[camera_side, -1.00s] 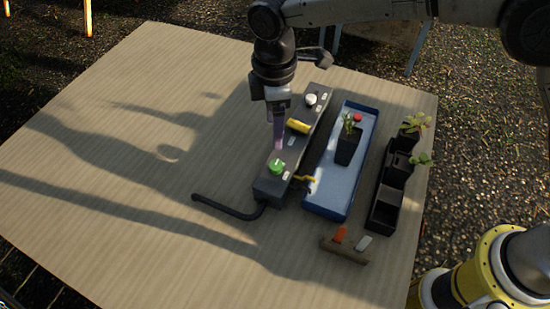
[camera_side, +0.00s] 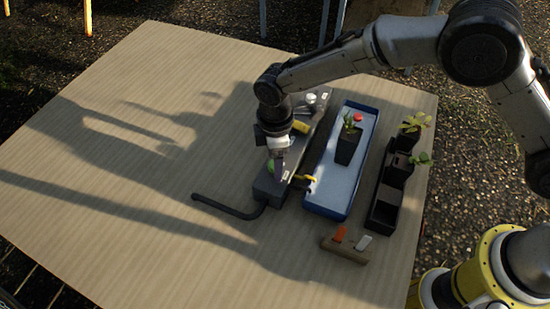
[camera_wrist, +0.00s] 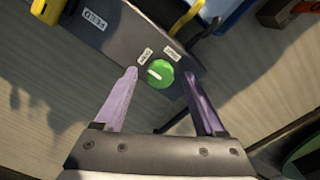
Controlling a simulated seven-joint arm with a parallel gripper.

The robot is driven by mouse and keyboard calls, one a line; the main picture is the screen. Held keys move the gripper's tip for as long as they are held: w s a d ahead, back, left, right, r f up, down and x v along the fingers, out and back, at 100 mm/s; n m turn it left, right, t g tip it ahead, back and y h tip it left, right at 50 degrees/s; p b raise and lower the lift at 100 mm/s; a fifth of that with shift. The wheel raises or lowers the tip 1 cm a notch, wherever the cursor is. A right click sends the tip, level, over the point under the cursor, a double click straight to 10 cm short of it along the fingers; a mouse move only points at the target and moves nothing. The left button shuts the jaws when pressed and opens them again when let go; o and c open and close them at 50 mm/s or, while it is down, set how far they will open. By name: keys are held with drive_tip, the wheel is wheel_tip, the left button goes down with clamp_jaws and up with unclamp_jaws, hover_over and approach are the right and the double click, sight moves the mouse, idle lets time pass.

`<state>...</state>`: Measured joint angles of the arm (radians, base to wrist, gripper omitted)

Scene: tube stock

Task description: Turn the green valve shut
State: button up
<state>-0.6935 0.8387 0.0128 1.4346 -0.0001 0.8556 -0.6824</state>
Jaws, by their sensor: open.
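The green valve (camera_wrist: 159,74) is a round knob with a pale pointer mark, set on the dark grey manifold box (camera_wrist: 115,42). Small white labels (camera_wrist: 146,55) sit beside it, too small to read surely. In the side view the green valve (camera_side: 270,167) is mostly hidden behind my gripper (camera_side: 279,168). In the wrist view my gripper (camera_wrist: 165,84) is open, with one purple finger on each side of the valve and gaps between them. I cannot tell how high the fingertips are above the box.
A yellow handle (camera_side: 301,127) and a white knob (camera_side: 311,98) are farther up the box. A black hose (camera_side: 225,208) leaves its near end. A blue tray (camera_side: 327,190) with a potted plant (camera_side: 347,145), a black planter (camera_side: 383,214) and a brown tag block (camera_side: 345,250) stand right. The left table is clear.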

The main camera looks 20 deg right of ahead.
clamp_jaws()
drive_tip(key=shift+m, duration=0.3)
drive_tip(key=m, duration=0.3)
drive_tip(key=shift+m, duration=0.3)
drive_tip(key=m, duration=0.4)
drive_tip(key=shift+m, duration=0.3)
drive_tip(key=m, duration=0.4)
drive_tip(key=shift+w+r, duration=0.1)
drive_tip(key=m, duration=0.5)
